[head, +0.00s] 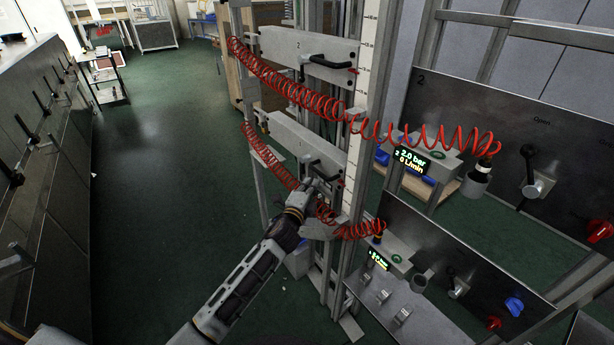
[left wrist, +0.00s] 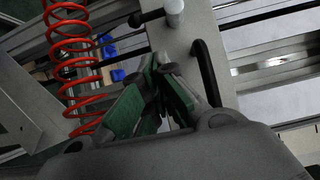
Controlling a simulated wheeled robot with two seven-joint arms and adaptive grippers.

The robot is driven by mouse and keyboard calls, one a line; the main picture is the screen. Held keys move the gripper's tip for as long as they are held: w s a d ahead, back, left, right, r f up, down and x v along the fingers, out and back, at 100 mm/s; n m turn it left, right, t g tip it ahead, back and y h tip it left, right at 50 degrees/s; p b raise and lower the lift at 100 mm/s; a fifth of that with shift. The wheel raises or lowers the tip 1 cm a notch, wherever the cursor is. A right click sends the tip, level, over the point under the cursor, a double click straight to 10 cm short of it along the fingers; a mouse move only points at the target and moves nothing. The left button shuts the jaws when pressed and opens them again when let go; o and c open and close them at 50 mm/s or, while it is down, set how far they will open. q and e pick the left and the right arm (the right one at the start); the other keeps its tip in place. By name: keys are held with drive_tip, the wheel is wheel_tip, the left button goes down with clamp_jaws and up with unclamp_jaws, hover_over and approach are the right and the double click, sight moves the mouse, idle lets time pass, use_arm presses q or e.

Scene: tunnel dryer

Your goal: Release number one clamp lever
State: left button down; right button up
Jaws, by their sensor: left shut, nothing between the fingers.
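My left gripper (head: 314,184) is shut and empty, close in front of the lower grey plate (head: 290,137). A black handle (head: 328,172) on that plate is right beside the fingertips; contact cannot be told. I cannot read a number on this plate. In the left wrist view, the closed green-padded fingers (left wrist: 168,88) are in front of the plate. A black bar handle (left wrist: 207,72) is just right of them, and a black-knobbed lever on a pale hub (left wrist: 173,10) is above. My right gripper is not in view.
Red coiled hoses (head: 290,90) hang across both plates; one coil (left wrist: 72,60) is left of my fingers. Display panels with valves (head: 510,150) stand at right. A long grey cabinet (head: 40,130) lines the left. The green floor (head: 160,180) between is clear.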

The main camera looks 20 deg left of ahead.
use_arm(q)
drive_tip(key=shift+w+a, duration=0.4)
drive_tip(key=shift+w, duration=0.4)
drive_tip(key=shift+w+a, duration=0.45)
drive_tip(key=shift+w, duration=0.35)
drive_tip(key=shift+w+a, duration=0.4)
drive_tip(key=shift+w, duration=0.4)
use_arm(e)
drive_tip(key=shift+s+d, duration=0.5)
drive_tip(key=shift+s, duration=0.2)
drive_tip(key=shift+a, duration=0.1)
use_arm(q)
drive_tip(key=shift+w+a+f+m+t+b, duration=0.15)
drive_tip(key=shift+m+b, duration=0.1)
drive_tip(key=shift+b, duration=0.4)
drive_tip(key=shift+s+f+m+t+b, duration=0.15)
drive_tip(key=shift+m+b, duration=0.1)
drive_tip(key=shift+b, duration=0.35)
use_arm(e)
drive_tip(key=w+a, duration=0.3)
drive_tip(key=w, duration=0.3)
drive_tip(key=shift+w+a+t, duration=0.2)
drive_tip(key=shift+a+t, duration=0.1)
use_arm(q)
drive_tip(key=shift+w+r, duration=0.1)
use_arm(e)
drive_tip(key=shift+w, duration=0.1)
